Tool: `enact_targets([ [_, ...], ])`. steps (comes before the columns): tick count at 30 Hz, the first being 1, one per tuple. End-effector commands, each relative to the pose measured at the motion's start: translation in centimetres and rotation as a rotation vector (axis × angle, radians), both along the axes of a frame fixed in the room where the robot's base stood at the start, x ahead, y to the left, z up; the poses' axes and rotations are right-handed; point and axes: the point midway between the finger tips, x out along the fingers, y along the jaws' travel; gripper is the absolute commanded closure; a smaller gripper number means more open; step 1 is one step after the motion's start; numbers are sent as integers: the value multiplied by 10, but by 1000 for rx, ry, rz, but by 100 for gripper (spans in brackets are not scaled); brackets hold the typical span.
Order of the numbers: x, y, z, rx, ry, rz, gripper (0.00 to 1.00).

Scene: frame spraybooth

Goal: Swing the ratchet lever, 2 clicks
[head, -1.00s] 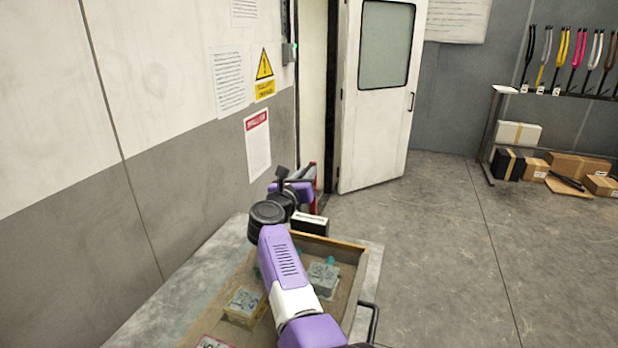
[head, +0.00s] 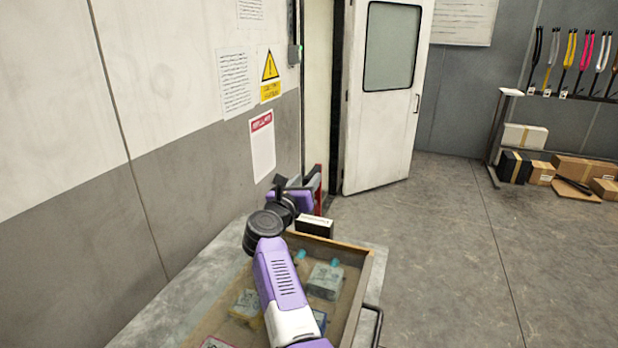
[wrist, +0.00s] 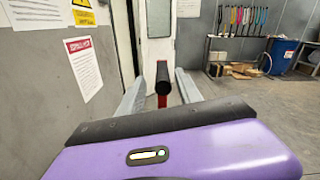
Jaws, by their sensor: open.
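In the wrist view, a black round handle end (wrist: 162,78) with a red part (wrist: 163,100) below it shows between my two fingers; I take it for the ratchet lever. My gripper (wrist: 160,84) is open, one pale finger on each side of the handle, with a visible gap on both sides. I cannot tell how deep the handle sits between the fingers. In the head view, a red upright piece (head: 318,188) stands just past my gripper (head: 308,181), near the wall. My purple arm hides most of the lever there.
A wall (head: 200,150) runs close on the left.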

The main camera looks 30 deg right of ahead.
Motion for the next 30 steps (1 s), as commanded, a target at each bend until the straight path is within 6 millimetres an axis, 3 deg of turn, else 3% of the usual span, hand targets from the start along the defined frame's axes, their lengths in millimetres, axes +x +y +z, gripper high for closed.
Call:
enact_targets([
  [3, -11, 17, -1, 0, -2, 3, 59],
  [10, -27, 36, 0, 0, 0, 3, 59],
  [30, -29, 39, 0, 0, 1, 2, 59],
])
